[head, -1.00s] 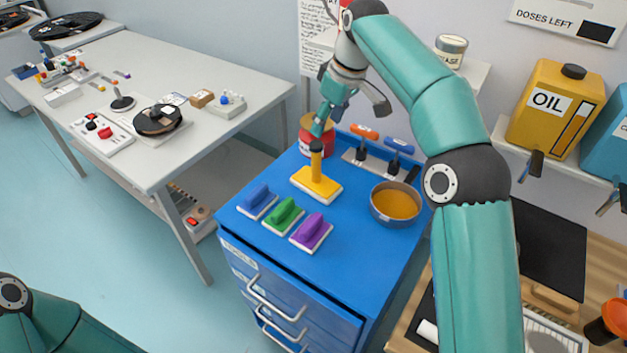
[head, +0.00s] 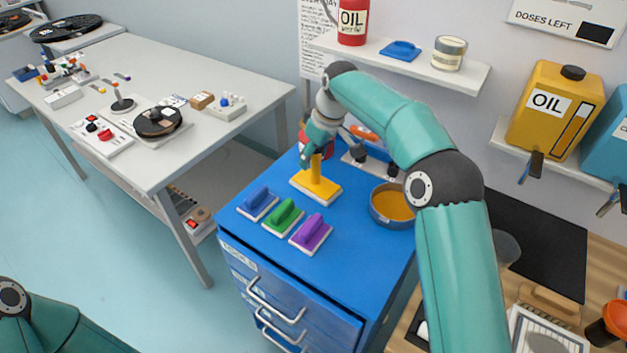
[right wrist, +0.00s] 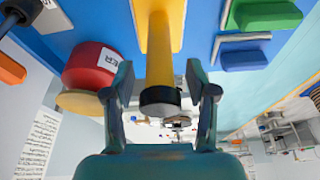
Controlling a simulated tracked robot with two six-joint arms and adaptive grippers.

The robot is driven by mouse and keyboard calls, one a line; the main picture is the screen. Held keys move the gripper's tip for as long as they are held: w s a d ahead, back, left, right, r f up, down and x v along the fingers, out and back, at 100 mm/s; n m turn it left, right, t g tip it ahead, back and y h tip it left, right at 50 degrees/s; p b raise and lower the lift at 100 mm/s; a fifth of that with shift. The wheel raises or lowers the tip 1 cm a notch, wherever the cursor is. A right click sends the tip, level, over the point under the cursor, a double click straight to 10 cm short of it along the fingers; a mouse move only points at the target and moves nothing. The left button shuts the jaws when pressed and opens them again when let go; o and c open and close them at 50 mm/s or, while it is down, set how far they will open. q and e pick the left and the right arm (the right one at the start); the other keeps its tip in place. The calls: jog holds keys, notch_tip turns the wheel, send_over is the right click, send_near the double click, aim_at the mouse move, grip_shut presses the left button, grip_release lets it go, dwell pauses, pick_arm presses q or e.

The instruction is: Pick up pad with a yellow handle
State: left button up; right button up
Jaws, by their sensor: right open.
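The pad with a yellow handle (head: 315,184) stands on the blue cabinet top, its yellow handle upright. In the right wrist view the yellow handle (right wrist: 161,55) with its black end cap lies between the two fingers of my right gripper (right wrist: 161,98). The fingers are open, with a gap on each side of the handle. In the head view my right gripper (head: 312,152) is at the top of the handle and hides its cap. My left gripper is not in view; only part of my left arm shows at the lower left.
Blue (head: 258,203), green (head: 283,216) and purple (head: 311,233) pads lie in front of the yellow one. A red can (head: 324,148) stands close behind the gripper. A bowl of amber liquid (head: 393,203) and a rack with an orange-handled tool (head: 363,133) are to the right.

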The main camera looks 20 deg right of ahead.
grip_shut()
jog(key=shift+r, duration=0.15)
dwell(0.4)
notch_tip(320, 180, up, 10)
jog(key=p, duration=0.3)
dwell(0.5)
